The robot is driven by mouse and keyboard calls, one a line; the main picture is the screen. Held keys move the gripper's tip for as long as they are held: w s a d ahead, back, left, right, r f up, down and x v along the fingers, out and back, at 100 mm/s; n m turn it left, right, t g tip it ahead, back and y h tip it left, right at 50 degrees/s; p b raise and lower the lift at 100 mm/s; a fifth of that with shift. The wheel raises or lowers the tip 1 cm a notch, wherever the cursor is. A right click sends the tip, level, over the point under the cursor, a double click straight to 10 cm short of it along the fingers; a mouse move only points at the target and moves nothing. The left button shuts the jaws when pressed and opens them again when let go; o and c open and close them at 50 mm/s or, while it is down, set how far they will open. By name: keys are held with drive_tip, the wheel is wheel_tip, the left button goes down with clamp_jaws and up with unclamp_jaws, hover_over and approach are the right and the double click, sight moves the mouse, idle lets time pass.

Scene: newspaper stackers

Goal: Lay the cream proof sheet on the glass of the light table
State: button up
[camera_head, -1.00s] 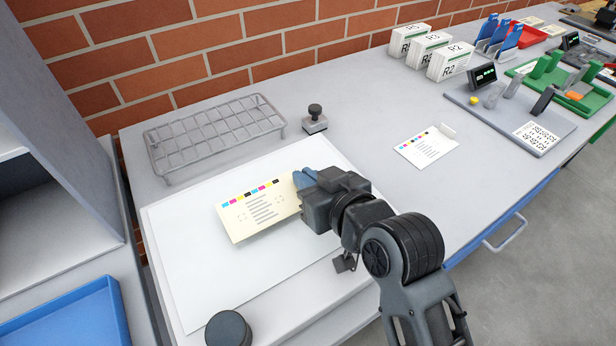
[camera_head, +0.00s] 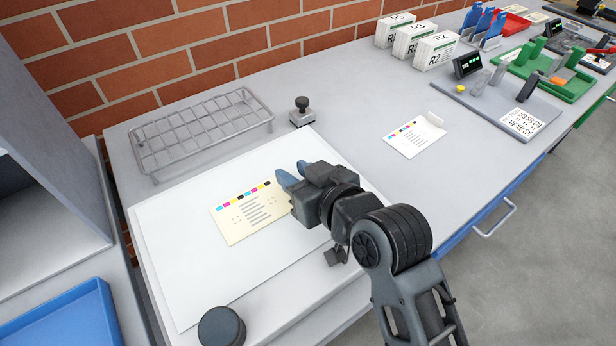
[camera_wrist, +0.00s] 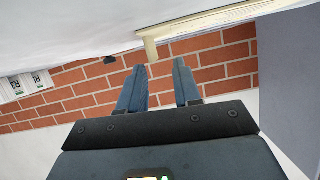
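The cream proof sheet (camera_head: 243,226), with a row of colour patches and grey print, lies on the white glass of the light table (camera_head: 185,270). It appears flat in the head view. My gripper (camera_head: 289,176) is just right of the sheet, its blue fingers spread apart. It hides part of the sheet's right edge. In the wrist view my gripper (camera_wrist: 158,75) is open, with nothing between its fingertips. A cream edge with a small projecting tab, apparently the sheet (camera_wrist: 205,24), shows edge-on beyond the fingertips.
A wire rack (camera_head: 200,132) and a small black-knobbed stamp (camera_head: 302,112) stand behind the glass. A dark round knob (camera_head: 221,327) is at the front. A white printed sheet (camera_head: 414,135) lies to the right. A blue tray (camera_head: 65,322) is at lower left.

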drive_tip(key=r+b+v, duration=0.1)
drive_tip(key=v, duration=1.1)
drive_tip(key=s+d+f+m, duration=0.1)
drive_tip(key=s+f, duration=0.1)
drive_tip(key=s+d+f+m+t+h, duration=0.1)
drive_tip(key=d+f, duration=0.1)
drive_tip(key=shift+s+d+h, duration=0.3)
drive_tip(key=shift+s, duration=0.1)
drive_tip(key=s+d+m+t+h, duration=0.1)
drive_tip(key=s+d, duration=0.5)
drive_tip(key=s, duration=0.6)
drive_tip(key=s+d+m+t+h, duration=0.1)
drive_tip(key=s+d+h, duration=0.4)
drive_tip(key=s, duration=0.7)
drive_tip(key=shift+s+d+f+m+t, duration=0.15)
drive_tip(key=shift+d+f+m+t, duration=0.15)
drive_tip(key=shift+d+m, duration=0.7)
drive_tip(key=shift+c, duration=0.5)
